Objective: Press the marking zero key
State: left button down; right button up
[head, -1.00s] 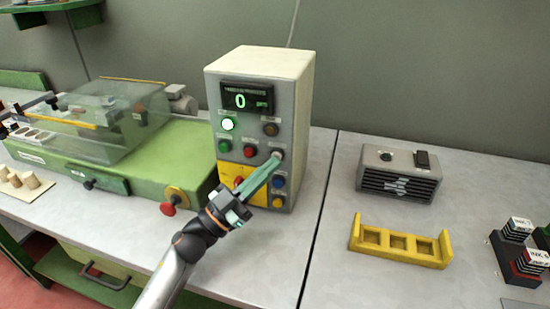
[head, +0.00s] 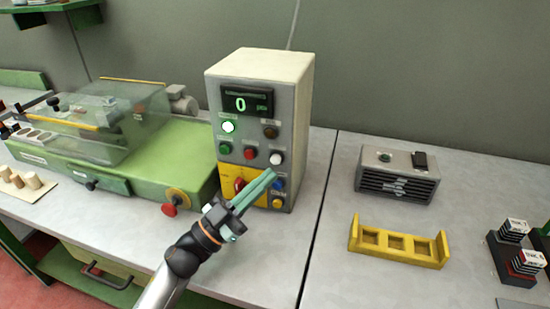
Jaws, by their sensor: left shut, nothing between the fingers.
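The control box (head: 287,75) stands upright on the bench with a display (head: 247,102) reading 0. The key labels are too small to read, so I cannot tell which is the marking zero key. My left gripper (head: 270,174) is shut and empty, with its fingertips just below the white key, which shows uncovered. My right gripper is not in view.
Blue (head: 278,183) and yellow (head: 278,202) keys and a red rotary switch (head: 239,185) are near my left gripper. A green machine (head: 140,165) is at left. A yellow holder (head: 398,257), a grey vented box (head: 398,185) and stamp blocks (head: 512,230) are at right.

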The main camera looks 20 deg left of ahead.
pick_arm(q)
jog(key=s+p, duration=0.1)
jog(key=s, duration=0.2)
jog(key=shift+s, duration=0.3)
dwell(0.3)
